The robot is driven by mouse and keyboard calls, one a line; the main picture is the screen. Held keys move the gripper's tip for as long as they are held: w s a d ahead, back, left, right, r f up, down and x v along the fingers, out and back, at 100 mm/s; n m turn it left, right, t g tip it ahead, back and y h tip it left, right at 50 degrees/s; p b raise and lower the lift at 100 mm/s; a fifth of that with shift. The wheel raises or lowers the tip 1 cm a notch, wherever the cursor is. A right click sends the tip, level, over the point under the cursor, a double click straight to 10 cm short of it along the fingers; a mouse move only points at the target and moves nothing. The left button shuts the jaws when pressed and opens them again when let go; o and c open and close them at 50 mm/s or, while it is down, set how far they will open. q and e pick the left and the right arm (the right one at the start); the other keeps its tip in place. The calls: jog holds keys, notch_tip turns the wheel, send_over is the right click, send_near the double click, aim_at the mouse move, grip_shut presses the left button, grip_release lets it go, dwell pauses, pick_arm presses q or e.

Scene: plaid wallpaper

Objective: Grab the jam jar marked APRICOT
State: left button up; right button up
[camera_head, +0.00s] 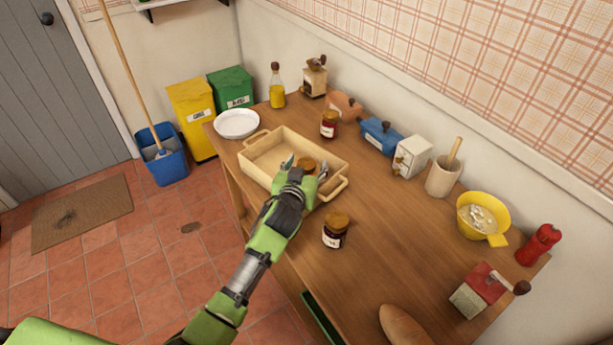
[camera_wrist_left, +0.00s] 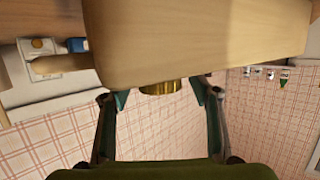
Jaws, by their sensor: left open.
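My left gripper (camera_head: 306,170) is open at the near right part of the wooden tray (camera_head: 262,142). A jam jar with a brown lid (camera_head: 307,163) shows between its fingers; its label is hidden. In the left wrist view, a gold lid (camera_wrist_left: 158,87) sits between the two open fingers, and a pale wooden part of the tray (camera_wrist_left: 190,45) hides the rest of the jar. A second jar (camera_head: 329,125), red with a white label, stands behind the tray. A third, dark jar (camera_head: 335,231) stands at the table's near side. I cannot read the labels. My right gripper is not in view.
The wooden table (camera_head: 385,225) also holds a white plate (camera_head: 237,123), an oil bottle (camera_head: 277,88), a blue dish (camera_head: 381,137), a mortar (camera_head: 442,180), a yellow bowl (camera_head: 482,217) and a bread loaf (camera_head: 405,325). Clear tabletop lies right of the dark jar.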

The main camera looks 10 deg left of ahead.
pick_arm(q)
jog(key=c, duration=1.4)
jog(key=shift+r, duration=0.1)
jog(key=shift+c, duration=0.4)
